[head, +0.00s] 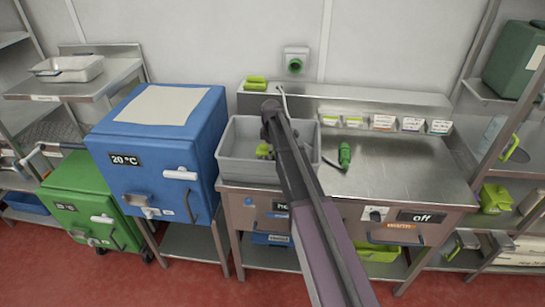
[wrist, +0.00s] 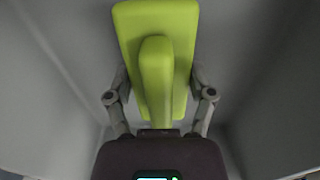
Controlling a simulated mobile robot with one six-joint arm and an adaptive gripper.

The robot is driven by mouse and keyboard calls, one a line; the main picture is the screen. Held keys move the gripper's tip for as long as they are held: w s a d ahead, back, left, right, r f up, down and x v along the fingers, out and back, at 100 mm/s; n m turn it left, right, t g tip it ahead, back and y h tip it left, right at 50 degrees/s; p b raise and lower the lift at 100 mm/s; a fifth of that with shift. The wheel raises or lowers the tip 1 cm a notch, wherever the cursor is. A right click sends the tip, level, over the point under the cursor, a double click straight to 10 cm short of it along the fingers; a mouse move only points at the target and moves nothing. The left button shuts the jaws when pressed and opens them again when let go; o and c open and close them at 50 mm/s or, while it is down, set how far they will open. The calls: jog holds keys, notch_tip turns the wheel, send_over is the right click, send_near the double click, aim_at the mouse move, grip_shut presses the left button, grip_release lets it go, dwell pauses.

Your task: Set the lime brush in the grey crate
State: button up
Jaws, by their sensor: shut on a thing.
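The grey crate (head: 240,171) stands on the left part of the steel counter, open at the top. The lime brush (wrist: 130,25) is a flat lime block with a raised lime grip. My gripper (wrist: 158,98) is shut on the lime brush, with one finger on each side of the grip. Grey walls surround them in the wrist view, so the brush is inside the crate. In the head view a bit of lime (head: 263,151) shows in the crate beside my arm, which hides much of the inside. I cannot tell whether the brush touches the crate floor.
A blue box (head: 150,150) marked 20 °C stands left of the crate. A green-handled tool (head: 344,155) lies to its right, with clear counter (head: 400,170) beyond. Another lime item (head: 256,84) and several small labelled holders (head: 382,122) are along the back ledge.

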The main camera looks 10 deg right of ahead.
jog(key=shift+f, duration=0.5)
jog(key=shift+f+b, duration=0.15)
jog(key=shift+b, duration=0.25)
jog(key=o, duration=1)
jog(key=shift+o, duration=0.2)
jog(key=shift+r+p, duration=0.3)
notch_tip(320, 180, up, 12)
jog(key=p, duration=1.2)
jog(key=shift+f, duration=0.1)
jog(key=shift+s, duration=0.1)
